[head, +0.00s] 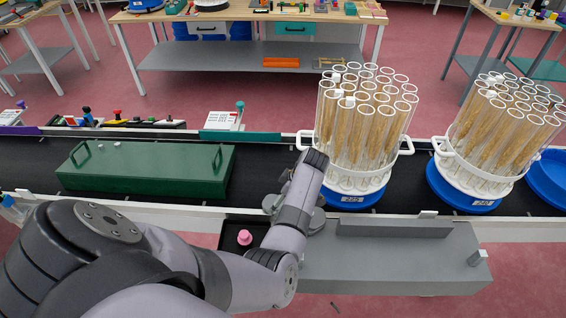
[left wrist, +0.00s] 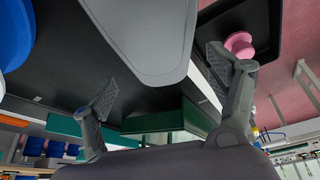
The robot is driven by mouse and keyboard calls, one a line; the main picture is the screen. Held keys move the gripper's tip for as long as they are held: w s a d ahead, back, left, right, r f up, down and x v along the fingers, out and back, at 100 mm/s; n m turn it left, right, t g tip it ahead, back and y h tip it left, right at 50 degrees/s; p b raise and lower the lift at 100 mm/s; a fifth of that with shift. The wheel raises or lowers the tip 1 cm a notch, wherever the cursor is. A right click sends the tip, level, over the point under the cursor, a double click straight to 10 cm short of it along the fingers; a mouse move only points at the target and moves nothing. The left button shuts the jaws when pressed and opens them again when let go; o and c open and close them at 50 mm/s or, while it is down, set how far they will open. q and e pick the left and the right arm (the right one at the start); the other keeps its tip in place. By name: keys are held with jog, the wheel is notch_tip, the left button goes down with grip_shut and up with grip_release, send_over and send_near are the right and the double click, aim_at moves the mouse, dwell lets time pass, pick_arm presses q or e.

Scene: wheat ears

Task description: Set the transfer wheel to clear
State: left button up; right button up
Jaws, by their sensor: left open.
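A grey rounded plate (left wrist: 140,35) reaches over the black belt in the left wrist view; I cannot tell for sure that it is the transfer wheel. Grey rounded parts (head: 317,223) show at the belt's near edge in the head view, mostly behind my left arm. My left gripper (left wrist: 164,78) is open and empty, its fingers apart on either side of the plate's rounded end. Contact cannot be made out. In the head view my wrist hides most of the gripper. No clear wheel marking is readable. My right gripper is not in view.
A pink knob (head: 244,238) stands in a black tray (head: 232,228), close to one left finger in the wrist view. A green case (head: 150,170) and two racks of tubes (head: 360,140) (head: 490,150) on blue discs stand on the belt. A grey ledge (head: 390,265) lies nearer.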

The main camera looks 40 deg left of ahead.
pick_arm(q)
notch_tip(320, 180, up, 7)
dwell(0.3)
dwell(0.4)
